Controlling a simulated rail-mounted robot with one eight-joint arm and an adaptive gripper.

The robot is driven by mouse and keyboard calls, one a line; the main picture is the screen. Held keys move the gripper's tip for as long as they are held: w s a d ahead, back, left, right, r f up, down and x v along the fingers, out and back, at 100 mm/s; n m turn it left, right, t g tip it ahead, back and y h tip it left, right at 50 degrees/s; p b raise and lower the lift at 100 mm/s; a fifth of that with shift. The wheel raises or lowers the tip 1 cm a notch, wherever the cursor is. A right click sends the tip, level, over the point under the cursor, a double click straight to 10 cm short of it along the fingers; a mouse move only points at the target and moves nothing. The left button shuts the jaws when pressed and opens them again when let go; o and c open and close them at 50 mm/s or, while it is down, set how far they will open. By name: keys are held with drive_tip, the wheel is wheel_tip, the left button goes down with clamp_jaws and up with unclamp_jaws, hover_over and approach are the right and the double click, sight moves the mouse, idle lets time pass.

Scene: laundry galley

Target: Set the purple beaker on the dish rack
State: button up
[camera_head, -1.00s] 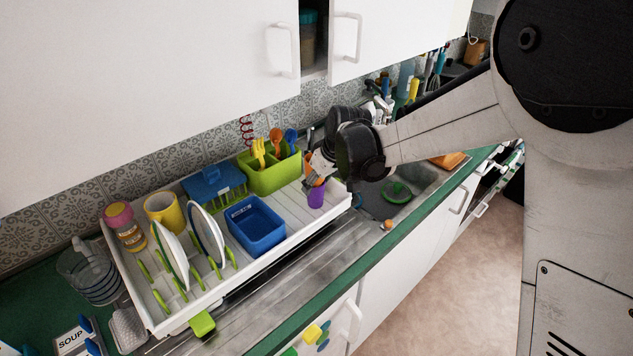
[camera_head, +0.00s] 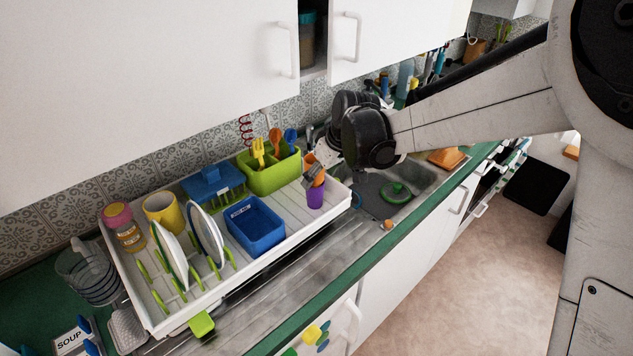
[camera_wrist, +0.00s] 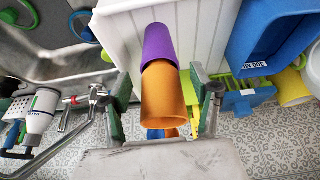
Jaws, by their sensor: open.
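The purple beaker (camera_head: 315,198) stands upright at the right end of the white dish rack (camera_head: 283,238), by its edge. An orange beaker (camera_head: 318,176) sits at its top and looks nested in it. In the wrist view the purple beaker (camera_wrist: 158,44) lies beyond the orange one (camera_wrist: 163,92), over the white ribbed rack (camera_wrist: 205,28). My gripper (camera_wrist: 162,103) is open, with one finger on each side of the orange beaker and a gap visible at both sides. In the head view my gripper (camera_head: 313,172) is at the orange beaker, partly hidden by my wrist.
A blue tub (camera_head: 254,226), a green utensil caddy (camera_head: 272,176), plates (camera_head: 207,236) and a yellow mug (camera_head: 164,212) occupy the rack. The sink (camera_head: 415,185) with a green item lies right of it. A faucet (camera_wrist: 85,105) is close to the left finger.

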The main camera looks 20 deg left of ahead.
drive_tip(key=v, duration=0.8)
drive_tip(key=s+d+r+m+t+h, duration=0.1)
drive_tip(key=s+d+r+m, duration=0.25)
drive_tip(key=d, duration=0.55)
drive_tip(key=s+d+r+m+t, duration=0.1)
drive_tip(key=s+d+r+m, duration=0.3)
drive_tip(key=d, duration=0.6)
drive_tip(key=s+d+f+m+t+h, duration=0.1)
drive_tip(key=s+d+f+m, duration=0.1)
drive_tip(key=s+d, duration=0.5)
drive_tip(key=s+d+f+m+t+h, duration=0.1)
drive_tip(key=s+d+f+m+h, duration=0.1)
drive_tip(key=s+d, duration=0.6)
drive_tip(key=shift+s+d+f+t, duration=0.3)
drive_tip(key=shift+s+f, duration=0.2)
drive_tip(key=shift+s, duration=0.45)
wheel_tip(320, 180, down, 6)
drive_tip(key=b, duration=0.5)
drive_tip(key=shift+r+b, duration=0.25)
drive_tip(key=shift+b, duration=0.15)
